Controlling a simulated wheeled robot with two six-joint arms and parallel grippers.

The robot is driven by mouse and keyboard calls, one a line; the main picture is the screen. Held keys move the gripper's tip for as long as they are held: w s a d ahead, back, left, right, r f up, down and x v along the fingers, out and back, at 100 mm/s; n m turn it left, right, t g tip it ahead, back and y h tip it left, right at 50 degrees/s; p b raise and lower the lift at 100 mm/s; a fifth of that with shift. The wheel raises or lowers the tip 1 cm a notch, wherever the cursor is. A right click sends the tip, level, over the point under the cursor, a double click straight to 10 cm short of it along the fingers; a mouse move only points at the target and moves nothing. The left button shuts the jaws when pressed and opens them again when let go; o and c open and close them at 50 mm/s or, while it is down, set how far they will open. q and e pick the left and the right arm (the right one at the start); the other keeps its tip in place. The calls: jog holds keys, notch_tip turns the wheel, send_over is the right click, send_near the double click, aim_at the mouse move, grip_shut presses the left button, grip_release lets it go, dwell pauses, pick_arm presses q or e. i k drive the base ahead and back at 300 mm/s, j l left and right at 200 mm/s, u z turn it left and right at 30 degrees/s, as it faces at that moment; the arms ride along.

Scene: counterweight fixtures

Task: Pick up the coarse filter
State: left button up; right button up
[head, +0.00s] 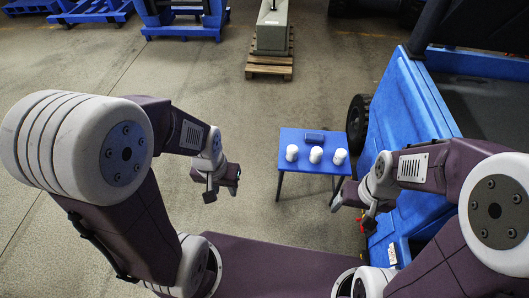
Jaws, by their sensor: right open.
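A small blue table (290,136) stands ahead of me. Three white, rounded cylinders sit upright on it in a row: a left one (292,153), a middle one (316,155) and a right one (340,157). They look alike, and I cannot tell which is the coarse filter. A dark blue box (315,138) lies behind them. My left gripper (222,194) is to the left of the table, open and empty, its fingers apart. My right gripper (351,212) is near the table's right front side, open and empty, apart from the cylinders.
A large blue vehicle or machine (400,105) with a black wheel (358,122) stands close at the right of the table. A grey block (272,30) rests on a wooden pallet (270,68) farther back. Blue frames (183,25) stand at the back left. The concrete floor left of the table is clear.

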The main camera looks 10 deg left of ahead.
aim_at(292, 150)
jog(key=i+j+z, duration=0.5)
jog(key=z, duration=0.15)
jog(key=i+j+z, duration=0.4)
jog(key=j+z, duration=0.2)
jog(key=j, duration=0.2)
jog(key=i+j+z, duration=0.1)
jog(key=j+z, duration=0.25)
